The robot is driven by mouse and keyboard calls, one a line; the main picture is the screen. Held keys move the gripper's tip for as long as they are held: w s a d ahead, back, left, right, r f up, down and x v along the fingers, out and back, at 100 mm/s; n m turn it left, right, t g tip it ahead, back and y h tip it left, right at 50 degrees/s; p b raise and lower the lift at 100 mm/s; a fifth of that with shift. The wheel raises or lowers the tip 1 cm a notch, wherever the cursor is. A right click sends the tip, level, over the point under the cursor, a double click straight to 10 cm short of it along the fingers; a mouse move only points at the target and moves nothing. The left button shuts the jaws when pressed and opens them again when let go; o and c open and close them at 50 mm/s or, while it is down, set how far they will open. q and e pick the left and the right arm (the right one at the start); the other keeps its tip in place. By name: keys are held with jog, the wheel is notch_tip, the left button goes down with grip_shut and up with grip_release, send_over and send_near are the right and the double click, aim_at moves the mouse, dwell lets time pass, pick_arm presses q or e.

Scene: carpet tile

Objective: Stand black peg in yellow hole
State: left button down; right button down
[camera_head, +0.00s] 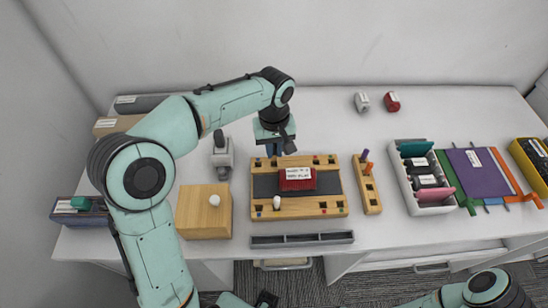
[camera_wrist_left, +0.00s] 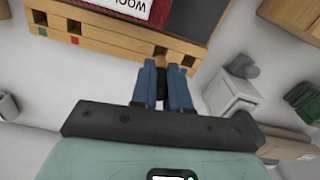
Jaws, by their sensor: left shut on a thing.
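My left gripper (camera_head: 275,150) is at the back edge of the wooden peg board (camera_head: 300,212), left of its middle. In the left wrist view its blue fingers (camera_wrist_left: 162,88) are shut on a dark piece, the black peg (camera_wrist_left: 161,88), which shows between them. The peg's lower end meets or hides a brown spot at the board edge; I cannot tell whether it is in a hole. I make out no yellow mark; green, red and blue marks show along this edge. A white peg (camera_head: 277,202) stands in the front row.
A red labelled block (camera_head: 297,179) sits mid-board. A wooden rack (camera_head: 371,200) with purple and orange pegs stands to the right, a wooden box (camera_head: 204,220) with a white knob to the left. A grey tray (camera_head: 302,240) lies in front. The back of the table is mostly clear.

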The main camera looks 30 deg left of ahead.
aim_at(274, 160)
pick_arm(q)
jog(key=shift+f, duration=2)
jog(key=shift+f+b, duration=0.15)
jog(key=shift+b, duration=0.15)
jog(key=c, duration=1.1)
grip_release()
